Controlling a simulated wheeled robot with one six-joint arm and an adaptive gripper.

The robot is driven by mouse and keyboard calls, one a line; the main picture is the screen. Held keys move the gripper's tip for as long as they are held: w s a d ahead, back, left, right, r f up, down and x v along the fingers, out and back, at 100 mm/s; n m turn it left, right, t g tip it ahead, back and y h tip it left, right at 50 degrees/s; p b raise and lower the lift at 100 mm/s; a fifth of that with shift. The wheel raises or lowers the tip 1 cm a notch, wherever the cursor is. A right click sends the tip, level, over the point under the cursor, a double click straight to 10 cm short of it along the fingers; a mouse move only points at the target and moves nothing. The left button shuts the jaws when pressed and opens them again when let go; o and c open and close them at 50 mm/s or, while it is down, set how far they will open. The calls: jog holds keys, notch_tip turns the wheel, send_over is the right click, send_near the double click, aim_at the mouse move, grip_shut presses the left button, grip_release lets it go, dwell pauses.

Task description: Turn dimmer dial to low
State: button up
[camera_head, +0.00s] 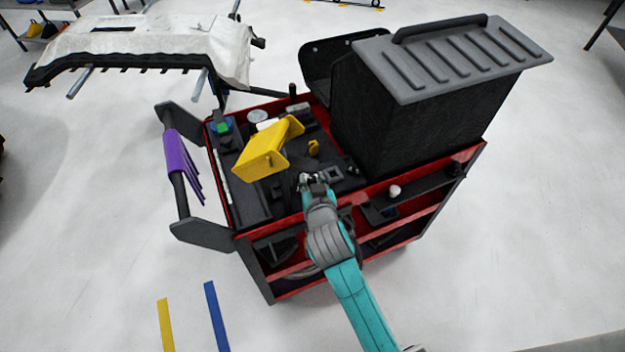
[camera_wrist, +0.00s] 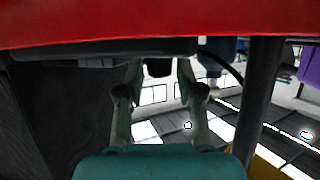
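My gripper (camera_head: 312,180) is over the front part of the red tool cart's top, close to its front edge. In the wrist view its two fingers (camera_wrist: 160,82) stand apart, with a gap between the tips. A small dark block-like piece (camera_wrist: 158,67) shows beyond and between the tips, under a dark panel; I cannot tell whether it is the dimmer dial or whether the fingers touch it. In the head view I cannot make out the dial or its low mark; my gripper and arm cover part of that area.
The red cart (camera_head: 245,232) carries a yellow angled piece (camera_head: 262,152) left of my gripper and a large black box (camera_head: 400,125) at right. A purple cloth (camera_head: 180,160) hangs on the cart's left handle. A bumper on a stand (camera_head: 140,45) is behind left.

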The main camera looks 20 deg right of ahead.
jog(key=shift+w, duration=0.2)
grip_shut()
jog(key=shift+d, duration=0.15)
jog(key=shift+d+n+y, duration=0.2)
jog(key=shift+n+y, duration=1.3)
jog(key=shift+y, duration=0.3)
jog(key=n+y, duration=0.4)
jog(key=shift+d+g+y, duration=0.2)
jog(key=shift+g+y, duration=0.2)
jog(key=n+g+y, duration=0.1)
jog(key=n+y, duration=0.1)
jog(key=n+g+y, duration=0.1)
jog(key=n, duration=0.1)
jog(key=shift+w+d+g+y, duration=0.15)
jog(key=shift+g+y, duration=0.15)
jog(key=shift+y, duration=0.1)
jog(key=shift+f+n+g+y, duration=0.1)
jog(key=shift+n+g+y, duration=0.6)
jog(key=shift+n+g, duration=0.35)
